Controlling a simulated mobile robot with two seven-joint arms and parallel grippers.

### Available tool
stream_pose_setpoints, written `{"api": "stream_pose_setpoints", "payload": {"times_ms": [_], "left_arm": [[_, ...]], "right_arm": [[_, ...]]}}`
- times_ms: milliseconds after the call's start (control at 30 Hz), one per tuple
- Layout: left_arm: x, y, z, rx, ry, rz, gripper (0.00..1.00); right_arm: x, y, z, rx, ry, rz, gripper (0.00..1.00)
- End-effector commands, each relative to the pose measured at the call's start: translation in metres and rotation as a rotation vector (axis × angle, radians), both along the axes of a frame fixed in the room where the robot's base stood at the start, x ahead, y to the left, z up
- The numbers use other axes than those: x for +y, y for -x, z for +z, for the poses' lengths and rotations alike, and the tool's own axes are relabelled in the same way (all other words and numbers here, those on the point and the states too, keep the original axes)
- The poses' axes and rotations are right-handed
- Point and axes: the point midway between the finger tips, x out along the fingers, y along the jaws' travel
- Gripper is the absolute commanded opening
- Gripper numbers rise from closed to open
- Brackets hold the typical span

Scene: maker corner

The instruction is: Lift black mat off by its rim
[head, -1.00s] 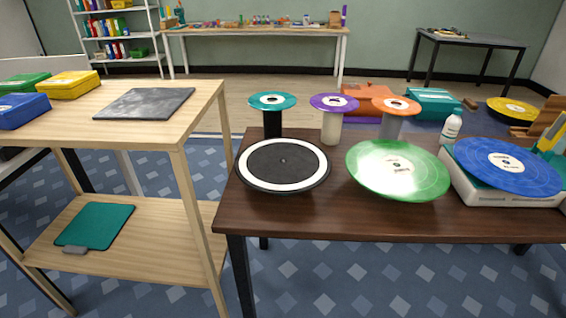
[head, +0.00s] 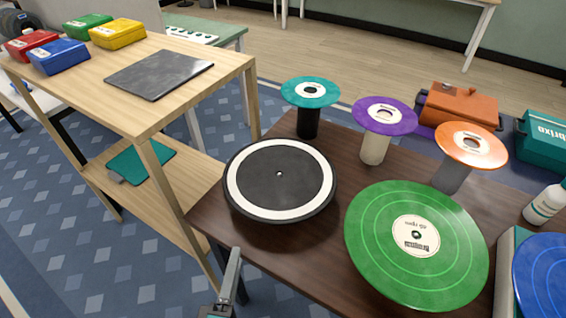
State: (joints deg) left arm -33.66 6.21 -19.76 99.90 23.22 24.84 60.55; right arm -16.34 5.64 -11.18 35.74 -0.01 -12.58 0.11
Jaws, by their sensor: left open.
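A round black mat (head: 270,172) with a white ring lies flat at the near left of the dark wooden table (head: 262,240). A small light spindle tip shows at its centre. A dark round rim shows beneath it; I cannot tell exactly where mat and base meet. My left gripper (head: 232,262) comes in at the bottom edge, below and left of the mat, in front of the table edge. It is open and empty, apart from the mat, and partly cut off by the frame. My right gripper is out of view.
A green disc (head: 375,235) lies right of the mat. Teal (head: 311,83), purple (head: 385,108) and orange (head: 472,136) discs sit on posts behind. A blue disc (head: 545,275) is at far right. A wooden shelf unit (head: 215,72) with a grey slab (head: 160,72) stands left.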

Motion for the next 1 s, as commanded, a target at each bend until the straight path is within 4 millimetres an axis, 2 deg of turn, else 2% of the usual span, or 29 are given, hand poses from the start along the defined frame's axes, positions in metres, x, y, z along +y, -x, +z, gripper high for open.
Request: {"api": "stream_pose_setpoints", "payload": {"times_ms": [33,167,367,600,867,1000], "left_arm": [[0.0,-0.001,0.009,-0.014,0.028,0.007,0.42],[-0.001,-0.011,0.015,-0.027,0.054,0.014,0.42],[-0.008,-0.05,0.014,-0.028,0.054,0.014,0.42],[-0.015,-0.089,0.013,-0.025,0.05,0.012,0.42],[-0.018,-0.105,0.012,-0.023,0.05,0.011,0.42],[-0.021,-0.124,0.01,-0.025,0.051,0.011,0.42]], "right_arm": [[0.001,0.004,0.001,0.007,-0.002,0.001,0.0],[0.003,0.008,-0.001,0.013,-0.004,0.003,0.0],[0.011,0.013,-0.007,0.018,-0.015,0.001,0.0],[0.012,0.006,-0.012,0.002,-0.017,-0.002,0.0],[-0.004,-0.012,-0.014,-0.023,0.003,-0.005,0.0],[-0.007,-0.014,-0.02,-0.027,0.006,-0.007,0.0]]}}
